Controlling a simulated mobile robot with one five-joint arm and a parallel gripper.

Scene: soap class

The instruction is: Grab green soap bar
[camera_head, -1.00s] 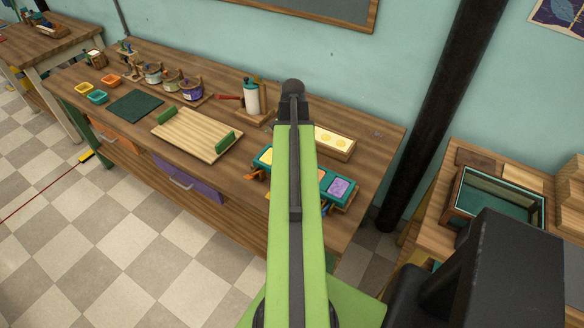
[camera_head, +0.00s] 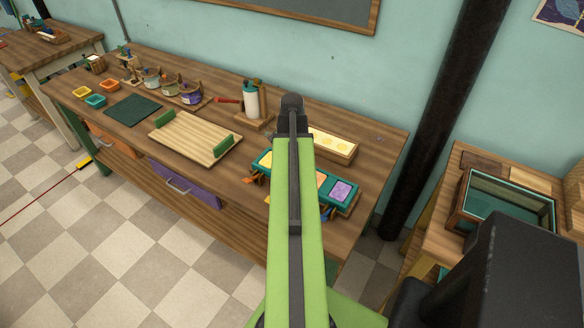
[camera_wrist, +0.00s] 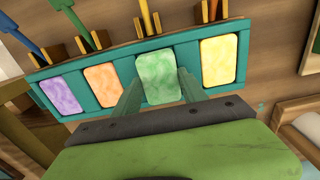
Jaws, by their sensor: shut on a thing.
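The green soap bar (camera_wrist: 158,77) shows in the wrist view, pale green and marbled, between the two fingers of my gripper (camera_wrist: 158,88). The gripper is shut on it, one finger at each side. The bar is over its place in the teal tray (camera_wrist: 115,58); I cannot tell whether it is raised clear of it. Purple (camera_wrist: 62,95) and orange (camera_wrist: 100,86) bars lie to its left, a yellow bar (camera_wrist: 219,60) to its right. In the head view my arm hides the green bar and the gripper; the tray's end (camera_head: 355,204) shows.
Coloured tools (camera_wrist: 72,16) stand in wooden holders along the tray. In the head view, a wooden box with yellow rounds (camera_head: 340,149) is behind, a pump bottle (camera_head: 252,101) behind left, and a wooden board (camera_head: 195,138) left. A dark pillar (camera_head: 430,130) stands right of the bench.

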